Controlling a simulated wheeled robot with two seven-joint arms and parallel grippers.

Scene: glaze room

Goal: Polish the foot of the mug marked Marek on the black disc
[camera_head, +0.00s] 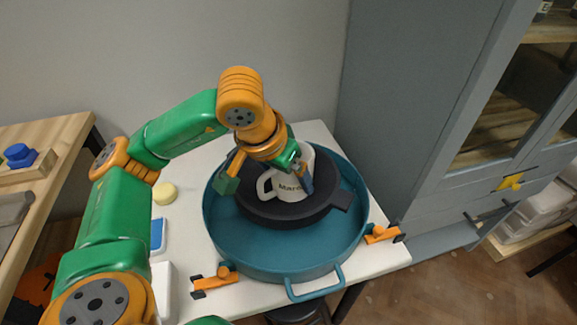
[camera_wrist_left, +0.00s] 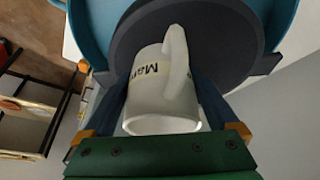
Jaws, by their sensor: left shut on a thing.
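The white mug with the label "Mar…" (camera_head: 292,188), its last letters hidden, is upright on or just above the black disc (camera_head: 262,213); I cannot tell whether its foot touches. The disc sits in a teal basin (camera_head: 250,262). My left gripper (camera_head: 272,172) comes from above and is shut on the mug. In the left wrist view the blue fingers (camera_wrist_left: 163,92) lie on both sides of the mug (camera_wrist_left: 150,97), its near end faces the camera, and the handle points to the black disc (camera_wrist_left: 215,45). My right gripper is out of view.
The basin stands on a white table (camera_head: 372,262) with orange clamps (camera_head: 215,281) at its sides. A yellow round sponge (camera_head: 165,193) and a blue-and-white item (camera_head: 158,235) lie left of it.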

